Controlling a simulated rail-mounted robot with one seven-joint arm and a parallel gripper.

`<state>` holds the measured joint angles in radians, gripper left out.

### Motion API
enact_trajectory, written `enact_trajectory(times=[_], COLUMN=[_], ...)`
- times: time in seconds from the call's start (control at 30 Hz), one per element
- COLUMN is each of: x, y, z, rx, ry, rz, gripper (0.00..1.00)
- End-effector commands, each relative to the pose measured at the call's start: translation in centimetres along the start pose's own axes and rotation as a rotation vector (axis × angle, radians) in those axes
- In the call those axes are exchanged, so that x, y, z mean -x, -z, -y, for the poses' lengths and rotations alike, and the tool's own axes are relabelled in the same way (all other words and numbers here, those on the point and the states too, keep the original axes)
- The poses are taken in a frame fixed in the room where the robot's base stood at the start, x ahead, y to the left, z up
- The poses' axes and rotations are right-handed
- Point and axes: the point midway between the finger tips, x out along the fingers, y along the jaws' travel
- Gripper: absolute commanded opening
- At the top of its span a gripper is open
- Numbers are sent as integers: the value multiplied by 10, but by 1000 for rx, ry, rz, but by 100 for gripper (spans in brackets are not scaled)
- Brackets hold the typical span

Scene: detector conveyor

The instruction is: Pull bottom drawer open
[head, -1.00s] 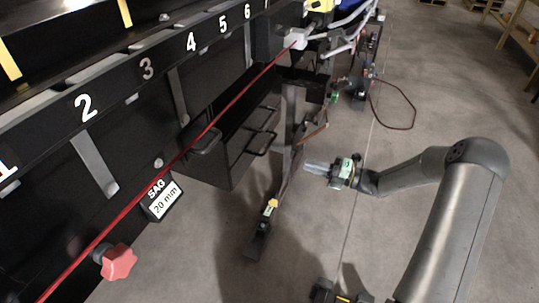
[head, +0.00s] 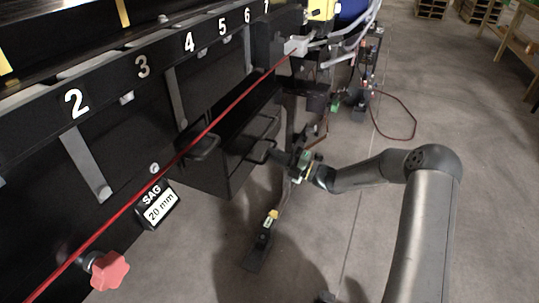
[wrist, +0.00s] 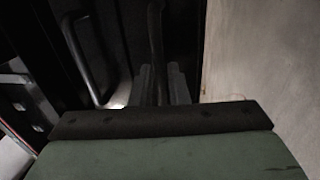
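A black drawer unit (head: 220,177) hangs under the numbered beam, left of my arm in the head view. Several bar handles show on it: a left one (head: 204,148) and, on the right, a lower one (head: 260,152) and another above it. My gripper (head: 284,158) is at the right side of the unit, by the lower right handle. In the wrist view the two grey fingers (wrist: 160,86) sit close on either side of a dark upright handle bar (wrist: 156,35). Whether they grip it is too dark to tell. Another handle (wrist: 80,60) is to the left. No gap shows at a drawer front.
A red cord (head: 215,120) runs diagonally in front of the unit. A red knob (head: 108,270) and a SAG 20 mm sign (head: 157,205) are at the lower left. A support foot (head: 262,245) stands below.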

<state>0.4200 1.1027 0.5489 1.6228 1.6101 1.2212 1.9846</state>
Motion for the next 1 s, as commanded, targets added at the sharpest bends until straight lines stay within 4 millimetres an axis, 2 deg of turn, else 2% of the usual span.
enact_trajectory(times=[0.1, 0.3, 0.5, 0.53, 0.57, 0.6, 0.87, 1.0], x=[-14, -23, -23, -23, -23, -23, -20, -8], y=[0, 0, 0, 0, 0, 0, 0, -1], z=[0, 0, -1, 0, 0, 0, -2, -6], rx=[2, 1, 1, 1, 1, 1, 1, 0], ry=[-1, 0, 0, 0, 0, 0, 0, 0], rz=[-1, 0, 1, 1, 0, 0, 1, 2], gripper=[15, 15, 15, 12, 4, 0, 0, 0])
